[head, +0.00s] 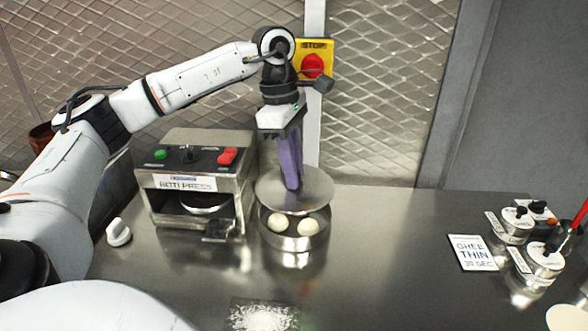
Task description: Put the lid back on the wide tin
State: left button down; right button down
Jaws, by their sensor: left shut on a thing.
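The wide tin (293,243) is a round steel tin standing on the steel counter, right of the roti press. Pale dough balls show inside its front part. The flat round steel lid (315,192) is over the back part of the tin's opening, and the front is uncovered. I cannot tell whether the lid touches the rim. My left gripper (293,186), with purple fingers pointing down, is shut on the lid near its middle. My right gripper is not in view.
The roti press (190,182) stands close to the tin's left. A red stop button (313,66) is on the wall behind. A ghee card (472,253) and several small metal containers (540,262) are at the right. White flour (262,317) lies in front. The counter right of the tin is clear.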

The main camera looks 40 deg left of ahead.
pick_arm(q)
notch_tip(320, 180, down, 4)
jog(key=b, duration=0.2)
jog(key=shift+r+b, duration=0.25)
jog(key=shift+b, duration=0.15)
jog(key=shift+f+b, duration=0.65)
jog(key=shift+f, duration=0.45)
jog(key=shift+d+p, duration=0.1)
jog(key=shift+p, duration=0.2)
jog(key=shift+f, duration=0.2)
dwell(0.5)
dwell(0.6)
dwell(0.3)
jog(key=c, duration=1.1)
grip_release()
